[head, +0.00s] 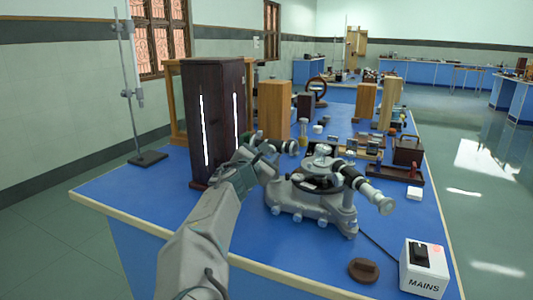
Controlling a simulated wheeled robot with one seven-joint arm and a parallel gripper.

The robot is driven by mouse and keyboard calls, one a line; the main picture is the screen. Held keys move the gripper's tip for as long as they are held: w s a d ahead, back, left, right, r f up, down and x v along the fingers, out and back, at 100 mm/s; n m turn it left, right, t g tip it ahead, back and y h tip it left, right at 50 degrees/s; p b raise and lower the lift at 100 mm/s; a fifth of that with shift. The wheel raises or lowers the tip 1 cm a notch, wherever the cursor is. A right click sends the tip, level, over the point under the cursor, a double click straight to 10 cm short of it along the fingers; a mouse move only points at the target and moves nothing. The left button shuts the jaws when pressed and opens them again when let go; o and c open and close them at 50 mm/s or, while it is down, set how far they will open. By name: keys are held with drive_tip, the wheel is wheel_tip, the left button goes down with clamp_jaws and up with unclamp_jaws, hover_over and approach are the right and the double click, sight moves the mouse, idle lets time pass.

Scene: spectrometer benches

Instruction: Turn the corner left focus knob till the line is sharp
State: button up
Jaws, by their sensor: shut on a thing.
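A grey metal spectrometer (305,200) stands on the near part of the blue bench. Its telescope tube (368,192) points toward the front right, and a second tube (287,147) reaches to the back left. My gripper (263,150) is at the left end of that second tube. It is shut at the focus knob; the fingers and my wrist hide the knob, so its turn does not show. A tall dark wooden cabinet (227,90) stands just left of the gripper with two bright, narrow white lines on its faces. No view through the eyepiece is given, so the line's sharpness cannot be told.
A white MAINS box (425,280) and a brown round disc (363,270) lie at the front right. A retort stand (148,158) is at the left edge. Wooden blocks (273,108) and small instruments crowd the bench behind. Bare blue top shows left of my arm.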

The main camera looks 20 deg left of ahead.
idle(0.3)
drive_tip(key=o, duration=1)
drive_tip(key=s, duration=0.9)
drive_tip(key=s+a, duration=0.1)
drive_tip(key=s, duration=0.3)
drive_tip(key=shift+s+a, duration=0.1)
drive_tip(key=shift+s, duration=0.3)
